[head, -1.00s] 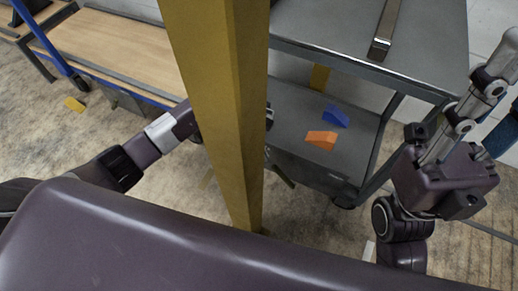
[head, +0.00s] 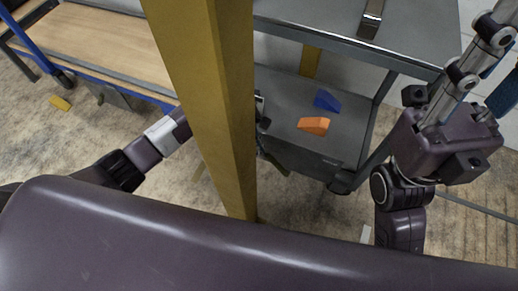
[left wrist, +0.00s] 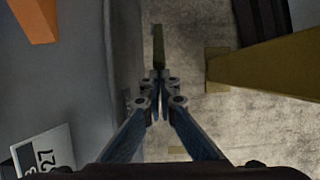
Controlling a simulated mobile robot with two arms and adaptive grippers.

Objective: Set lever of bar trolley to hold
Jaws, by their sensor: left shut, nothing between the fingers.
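The grey bar trolley (head: 345,85) stands beyond a yellow post, with an upper and a lower shelf. A thin dark olive bar (head: 274,163), possibly the lever, juts out low at its left end. In the left wrist view a narrow olive bar (left wrist: 158,45) lies straight ahead of the fingertips, beside the trolley's grey side (left wrist: 123,75). My left gripper (left wrist: 160,80) is shut and empty, pointing along that bar; contact cannot be told. In the head view the post hides most of this gripper.
The yellow post (head: 205,90) stands close in front of my left forearm. An orange wedge (head: 314,125) and a blue wedge (head: 327,99) lie on the lower shelf. A wood-topped bench (head: 105,45) stands at the left. A printed label (left wrist: 45,150) shows at lower left.

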